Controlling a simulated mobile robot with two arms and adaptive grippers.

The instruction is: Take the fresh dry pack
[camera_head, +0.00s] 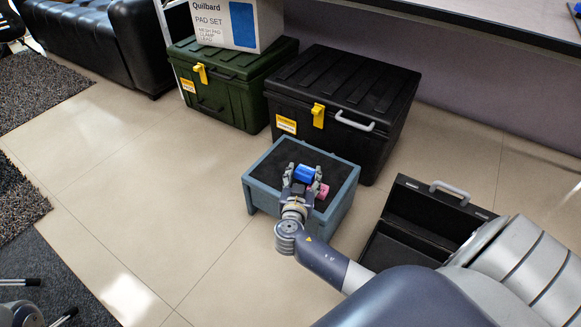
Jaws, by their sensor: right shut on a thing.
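A blue pack (305,173) is between the fingers of my right gripper (303,179), which is shut on it. The pack is over the dark top surface of a blue-grey stand (264,190); whether it still touches that surface is unclear. A small pink item (322,190) shows just right of the gripper, partly hidden by it. Whether the blue pack is the fresh dry one cannot be read from here. My left gripper does not show clearly.
Behind the stand are a black chest (345,82) and a green chest (217,92) with yellow latches; a white pad set box (235,25) sits on the green one. An open black case (425,220) lies right of the stand. Floor (150,190) at left is clear.

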